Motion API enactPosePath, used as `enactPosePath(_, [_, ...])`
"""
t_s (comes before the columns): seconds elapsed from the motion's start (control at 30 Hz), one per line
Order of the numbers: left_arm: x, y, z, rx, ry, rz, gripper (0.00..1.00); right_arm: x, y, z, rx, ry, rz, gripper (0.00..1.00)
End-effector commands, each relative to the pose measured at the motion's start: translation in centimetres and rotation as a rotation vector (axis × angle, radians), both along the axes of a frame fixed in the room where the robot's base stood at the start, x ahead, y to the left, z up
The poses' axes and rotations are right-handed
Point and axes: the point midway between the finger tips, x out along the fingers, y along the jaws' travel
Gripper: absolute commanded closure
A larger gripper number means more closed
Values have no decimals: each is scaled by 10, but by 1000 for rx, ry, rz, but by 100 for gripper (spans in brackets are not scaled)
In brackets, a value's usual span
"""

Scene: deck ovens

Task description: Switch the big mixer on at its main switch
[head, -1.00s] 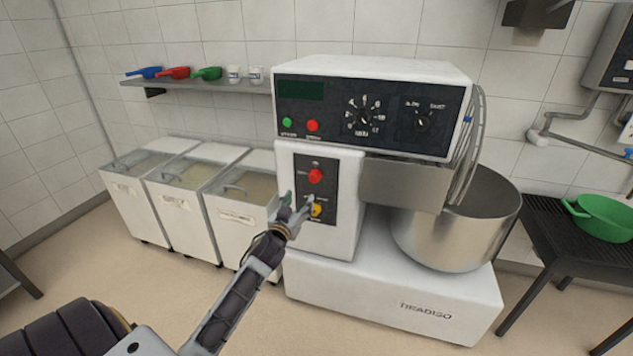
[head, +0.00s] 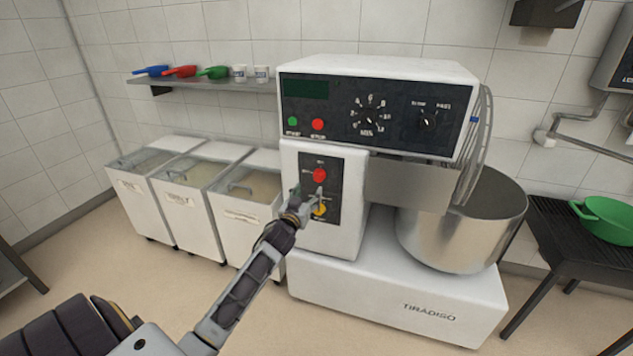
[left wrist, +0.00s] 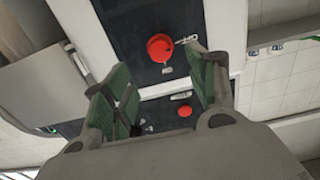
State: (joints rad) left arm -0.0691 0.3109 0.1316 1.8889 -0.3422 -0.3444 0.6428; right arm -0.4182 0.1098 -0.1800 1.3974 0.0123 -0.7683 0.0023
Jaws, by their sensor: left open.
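The big white mixer (head: 345,285) stands in the middle of the head view. Its dark front panel (head: 335,163) carries a red button (head: 319,175), and a yellow switch (head: 320,210) sits below it, partly hidden by my fingers. My left gripper (head: 308,196) is open in front of this lower switch; I cannot tell whether it touches it. In the left wrist view the green-padded fingers (left wrist: 162,82) stand apart with nothing visible between their tips, and the red button (left wrist: 160,47) shows beyond them. The yellow switch cannot be made out there. My right gripper is not in view.
The mixer's upper control panel (head: 370,117) has a dark display, green and red buttons and dials. A steel bowl (head: 450,238) is at its right. White bins (head: 185,215) stand at left below a shelf (head: 205,87) with scoops. A green pan (head: 605,220) sits on a dark table at right.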

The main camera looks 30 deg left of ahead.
Motion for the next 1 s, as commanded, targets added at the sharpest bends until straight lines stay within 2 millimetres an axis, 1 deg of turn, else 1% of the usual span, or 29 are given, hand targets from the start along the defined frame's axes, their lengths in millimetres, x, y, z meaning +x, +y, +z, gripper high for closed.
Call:
enactPosePath(0.2, [17,4,1,1,-1,0,42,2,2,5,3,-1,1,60])
enactPosePath(0.5, [40,10,1,1,-2,1,42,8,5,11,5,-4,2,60])
enactPosePath(1.0, [76,18,0,1,-1,0,42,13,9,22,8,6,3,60])
